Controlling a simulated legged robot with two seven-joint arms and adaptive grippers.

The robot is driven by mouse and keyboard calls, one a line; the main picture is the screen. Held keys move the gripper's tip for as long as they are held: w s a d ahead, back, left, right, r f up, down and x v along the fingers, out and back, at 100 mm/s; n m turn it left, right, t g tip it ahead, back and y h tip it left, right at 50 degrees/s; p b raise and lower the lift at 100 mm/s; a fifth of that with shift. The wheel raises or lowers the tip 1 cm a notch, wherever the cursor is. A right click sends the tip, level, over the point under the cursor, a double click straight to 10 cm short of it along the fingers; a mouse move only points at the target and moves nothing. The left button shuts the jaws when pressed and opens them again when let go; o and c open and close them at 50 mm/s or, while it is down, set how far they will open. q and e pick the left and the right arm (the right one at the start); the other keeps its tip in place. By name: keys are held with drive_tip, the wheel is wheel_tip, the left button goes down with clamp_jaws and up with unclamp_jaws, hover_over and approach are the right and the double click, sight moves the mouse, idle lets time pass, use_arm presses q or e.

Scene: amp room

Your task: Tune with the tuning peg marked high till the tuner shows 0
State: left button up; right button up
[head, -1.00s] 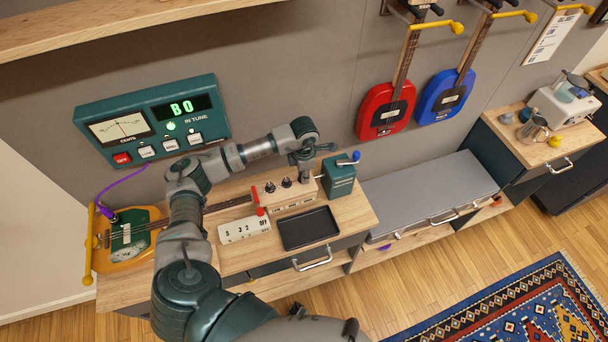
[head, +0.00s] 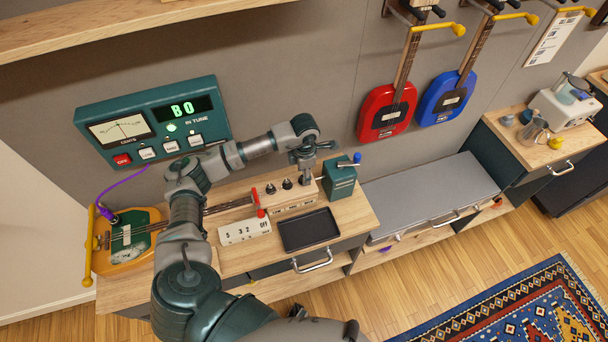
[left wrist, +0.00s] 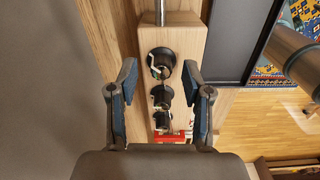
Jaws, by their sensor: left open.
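The teal tuner (head: 212,132) on the wall shows green characters that look like B0. A green light glows by its IN TUNE label, and the meter needle looks near the middle. The wooden peg block (head: 292,207) on the bench carries several dark tuning pegs (head: 287,183). In the left wrist view the dark pegs (left wrist: 160,62) stand in a row; the marking for high is not readable. My left gripper (head: 305,165) is above the block's right end. In the left wrist view it (left wrist: 163,88) is open, with the pegs between its fingers and nothing gripped. My right gripper is not seen.
The orange guitar (head: 125,248) lies at the bench's left end. A red lever (head: 257,203), a white plate with numerals (head: 239,230) and a dark tray (head: 308,228) are near the block. A teal crank box (head: 340,180) stands right of it. Red and blue guitars hang behind.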

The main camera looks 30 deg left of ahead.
use_arm(q)
wheel_tip(320, 180, up, 10)
idle(0.3)
idle(0.4)
